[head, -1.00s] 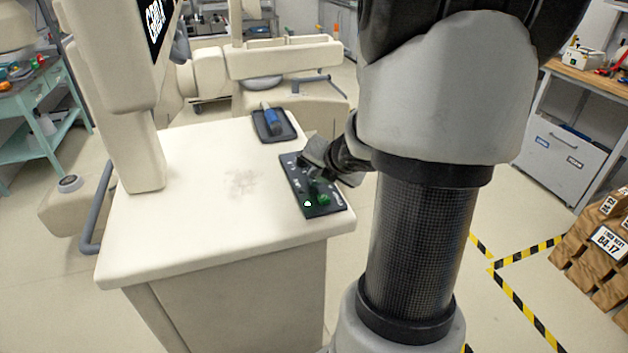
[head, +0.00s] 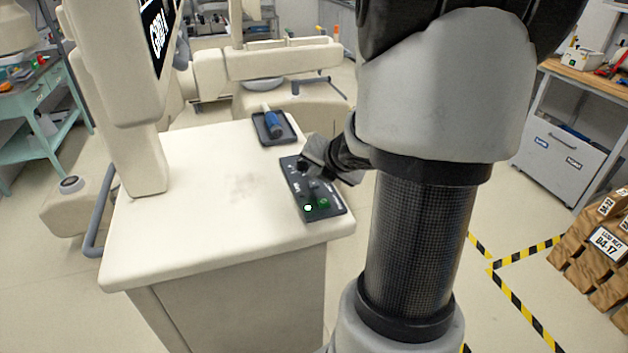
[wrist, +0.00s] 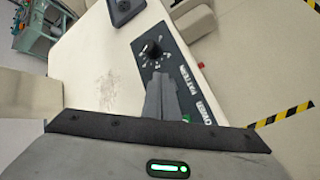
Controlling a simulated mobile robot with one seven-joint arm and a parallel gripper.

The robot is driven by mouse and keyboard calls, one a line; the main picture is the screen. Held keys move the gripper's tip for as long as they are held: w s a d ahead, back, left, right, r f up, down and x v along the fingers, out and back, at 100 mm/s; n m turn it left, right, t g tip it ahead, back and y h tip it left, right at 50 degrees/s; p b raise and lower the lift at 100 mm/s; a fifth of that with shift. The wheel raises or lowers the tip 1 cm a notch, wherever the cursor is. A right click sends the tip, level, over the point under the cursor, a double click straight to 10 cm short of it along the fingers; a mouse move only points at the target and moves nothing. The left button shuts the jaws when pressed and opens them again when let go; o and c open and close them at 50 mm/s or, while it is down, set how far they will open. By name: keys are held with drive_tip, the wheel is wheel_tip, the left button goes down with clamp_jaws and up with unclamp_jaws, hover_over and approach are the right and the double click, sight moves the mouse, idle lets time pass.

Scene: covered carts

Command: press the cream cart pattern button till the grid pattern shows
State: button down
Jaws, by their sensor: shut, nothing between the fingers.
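The cream cart (head: 215,200) stands left of my arm. The wrist view shows a black knob (wrist: 151,49) and the PATTERN and POWER labels on the panel (wrist: 172,52). My gripper (wrist: 160,78) is shut and empty, its tips over the panel beside the PATTERN label. They hide the pattern button; I cannot tell whether they touch it.
A dark tray (head: 287,135) with a blue-handled tool (head: 273,122) sits at the cart top's back corner. A grey handle (head: 92,225) is on the left side. The cart top's middle is clear.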

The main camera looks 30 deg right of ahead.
sight(316, 190)
wheel_tip(316, 190, up, 5)
drive_tip(key=p, duration=0.5)
idle(0.8)
